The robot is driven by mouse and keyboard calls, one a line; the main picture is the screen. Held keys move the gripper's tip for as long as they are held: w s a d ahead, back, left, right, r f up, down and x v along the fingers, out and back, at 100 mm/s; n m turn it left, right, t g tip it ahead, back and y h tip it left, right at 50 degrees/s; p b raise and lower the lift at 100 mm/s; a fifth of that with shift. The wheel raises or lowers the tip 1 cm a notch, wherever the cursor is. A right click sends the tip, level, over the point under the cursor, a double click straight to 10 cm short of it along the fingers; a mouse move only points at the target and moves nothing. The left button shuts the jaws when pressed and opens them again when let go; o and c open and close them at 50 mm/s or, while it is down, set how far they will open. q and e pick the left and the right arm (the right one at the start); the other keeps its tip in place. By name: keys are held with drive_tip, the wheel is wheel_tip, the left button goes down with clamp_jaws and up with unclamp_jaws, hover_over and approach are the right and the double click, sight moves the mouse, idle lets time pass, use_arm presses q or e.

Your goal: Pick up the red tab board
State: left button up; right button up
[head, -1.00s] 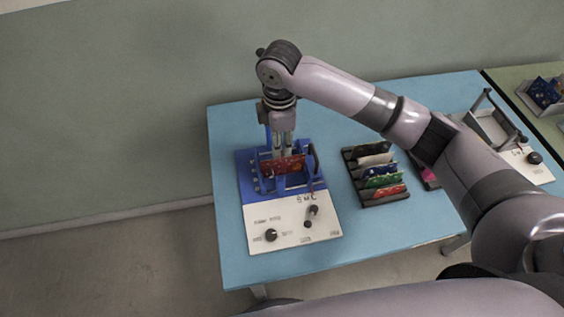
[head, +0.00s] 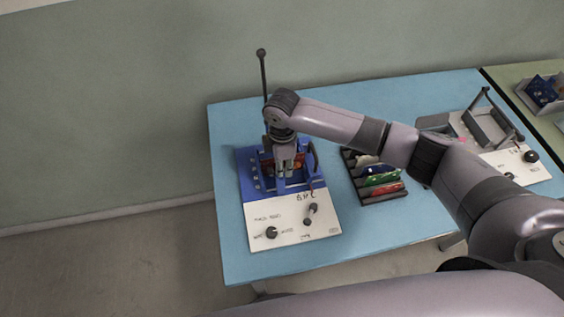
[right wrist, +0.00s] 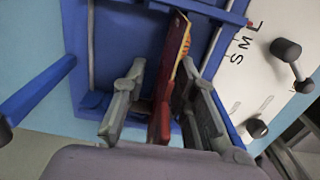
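A red board (head: 299,160) stands upright in the blue test fixture (head: 247,181) at the left of the table, mostly hidden by my gripper in the head view. My right gripper (head: 286,163) is lowered over it. In the right wrist view, the red board (right wrist: 166,85) stands between the two fingers of my right gripper (right wrist: 163,98). The fingers are apart, with a visible gap between the left finger and the board; the right finger is closer to it. My left gripper is not in view.
A black rack (head: 376,198) with several coloured boards, one of them red, stands right of the fixture. A dark lever (head: 263,70) rises behind it. The fixture's white panel (head: 285,227) has knobs. Another device (head: 520,165) stands at the right. The table front is clear.

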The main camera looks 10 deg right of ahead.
clamp_jaws()
idle(0.3)
drive_tip(key=shift+r, duration=0.15)
idle(0.3)
wheel_tip(320, 180, up, 20)
drive_tip(key=b, duration=0.1)
idle(0.4)
